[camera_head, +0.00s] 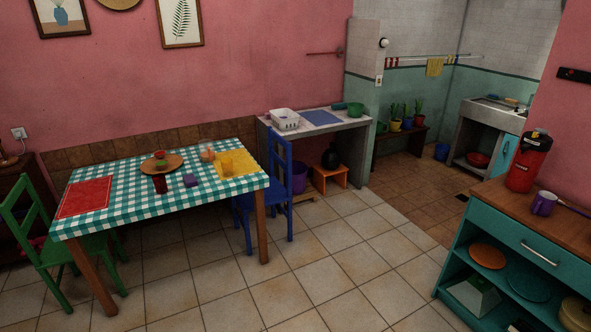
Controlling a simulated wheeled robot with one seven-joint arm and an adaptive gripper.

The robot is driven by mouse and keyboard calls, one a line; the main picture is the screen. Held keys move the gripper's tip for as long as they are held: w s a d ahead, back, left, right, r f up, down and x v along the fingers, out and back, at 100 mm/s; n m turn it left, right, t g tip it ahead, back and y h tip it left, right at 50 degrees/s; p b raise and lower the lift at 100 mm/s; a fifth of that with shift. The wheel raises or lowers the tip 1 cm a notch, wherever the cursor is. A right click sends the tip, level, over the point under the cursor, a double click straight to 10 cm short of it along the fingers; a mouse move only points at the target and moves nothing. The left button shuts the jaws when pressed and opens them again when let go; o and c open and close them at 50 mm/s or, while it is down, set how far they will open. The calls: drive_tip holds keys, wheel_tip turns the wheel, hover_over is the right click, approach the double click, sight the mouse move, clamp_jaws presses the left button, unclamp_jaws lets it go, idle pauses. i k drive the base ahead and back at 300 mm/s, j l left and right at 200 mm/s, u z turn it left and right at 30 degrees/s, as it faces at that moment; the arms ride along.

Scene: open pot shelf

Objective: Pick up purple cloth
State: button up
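A small folded purple item (191,180), which looks like the purple cloth, lies on the green-and-white checked tablecloth (130,215) of the dining table. It lies right of a dark red cup (160,184) and left of a yellow mat (240,168). It is too small to make out its folds. My gripper is not in view.
The table also bears a wooden plate (148,165) and a red mat (86,197). A blue chair (279,185) stands at its right end, a green chair (45,235) at its left. A teal cabinet (490,232) stands at right. The tiled floor (325,270) between is clear.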

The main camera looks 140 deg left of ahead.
sight(190, 180)
drive_tip(key=u, duration=5.15)
drive_tip(key=i, duration=1.2)
drive_tip(key=i+j+z, duration=0.2)
drive_tip(key=i, duration=0.3)
drive_tip(key=i+j+z, duration=0.15)
drive_tip(key=i, duration=0.35)
drive_tip(key=i+j+z, duration=0.2)
drive_tip(key=i, duration=0.25)
drive_tip(key=i+j+z, duration=0.15)
drive_tip(key=i+j, duration=0.15)
drive_tip(key=i, duration=0.2)
drive_tip(key=i+j+z, duration=0.65)
drive_tip(key=i+j, duration=0.15)
